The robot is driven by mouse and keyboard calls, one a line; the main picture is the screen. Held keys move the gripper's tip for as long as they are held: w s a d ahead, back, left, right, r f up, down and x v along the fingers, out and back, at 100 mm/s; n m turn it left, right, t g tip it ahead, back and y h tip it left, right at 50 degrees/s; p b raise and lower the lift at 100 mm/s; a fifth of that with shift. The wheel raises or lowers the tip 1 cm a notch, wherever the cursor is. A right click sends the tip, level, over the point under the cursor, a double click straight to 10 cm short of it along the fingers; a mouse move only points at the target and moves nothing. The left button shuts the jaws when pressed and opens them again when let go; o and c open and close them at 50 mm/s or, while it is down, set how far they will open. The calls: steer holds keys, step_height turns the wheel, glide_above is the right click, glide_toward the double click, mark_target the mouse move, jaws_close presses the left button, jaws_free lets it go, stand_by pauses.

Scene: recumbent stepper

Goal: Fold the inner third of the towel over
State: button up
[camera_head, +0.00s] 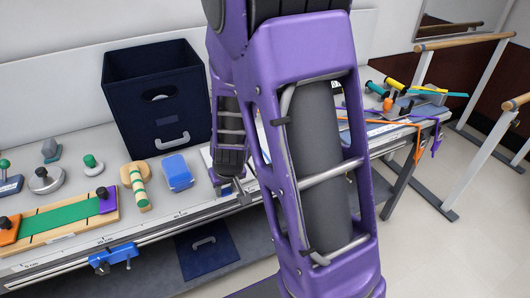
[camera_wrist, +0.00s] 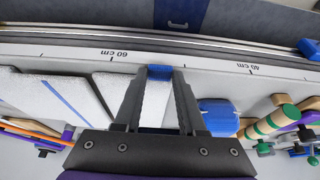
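A flat white towel-like piece with a blue stripe (camera_wrist: 52,92) lies at the left of the wrist view, beside plain white panels (camera_wrist: 112,88). In the head view my arm hides most of that area; a pale edge (camera_head: 206,155) shows left of it. My gripper (camera_wrist: 162,72) points at the bench's front edge, its two fingers apart. A small blue piece (camera_wrist: 159,71) shows between the fingertips, with white surface behind it. I cannot tell whether the fingers press on it. In the head view my gripper (camera_head: 238,188) is low over the bench front, partly hidden.
A dark blue bin (camera_head: 160,105) stands at the back. A blue block (camera_head: 177,172), a striped wooden roller (camera_head: 138,187) and a wooden board (camera_head: 60,225) lie to the left. Coloured handles and bands (camera_head: 400,100) are at the right. A ruler strip (camera_wrist: 200,60) runs along the front.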

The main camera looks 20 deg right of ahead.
jaws_close()
steer(key=shift+w+d+f+b, duration=0.1)
steer(key=shift+d+b, duration=0.05)
steer(key=shift+b, duration=0.85)
steer(key=shift+y+b, duration=0.4)
steer(key=shift+b, duration=0.15)
steer(key=shift+d+r, duration=0.1)
steer(key=shift+r, duration=0.55)
steer(key=shift+r+y, duration=0.15)
steer(key=shift+y, duration=0.25)
steer(key=shift+r, duration=0.1)
